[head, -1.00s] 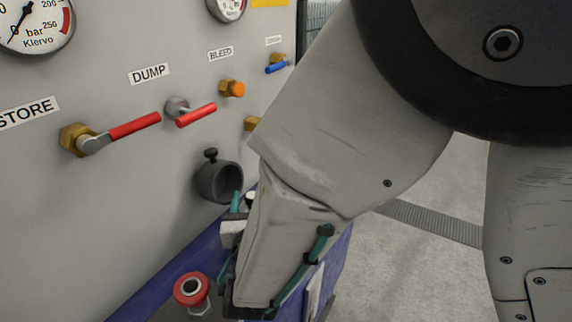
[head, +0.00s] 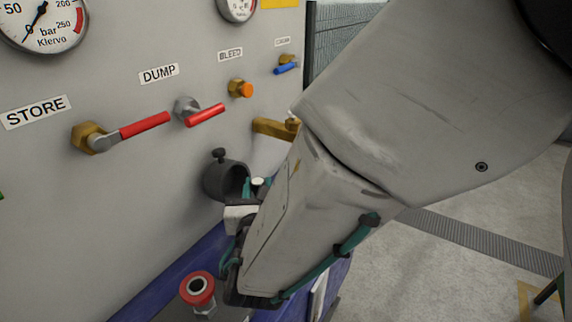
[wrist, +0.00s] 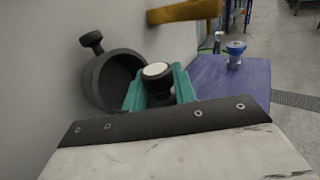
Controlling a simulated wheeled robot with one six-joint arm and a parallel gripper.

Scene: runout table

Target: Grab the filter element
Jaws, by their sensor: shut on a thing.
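The filter element looks like a dark cylinder with a pale round end (wrist: 157,70). It stands between the teal fingers of my gripper (wrist: 159,84) in the wrist view, and the fingers are shut on it. In the head view only its pale end (head: 258,182) shows clearly, beside the fingers of my gripper (head: 255,188); my wrist hides much of the rest. A dark round cup with a knob on top (head: 219,180) is fixed to the panel just left of the element. It also shows in the wrist view (wrist: 96,82), with its mouth open and looking empty.
The grey panel (head: 60,200) carries a red-handled STORE valve (head: 145,126), a red DUMP valve (head: 206,115) and a brass fitting (head: 272,128) above my gripper. A red-ringed fitting (head: 197,289) stands below. A blue surface (wrist: 215,80) with a blue-white object (wrist: 236,50) is clear to the right.

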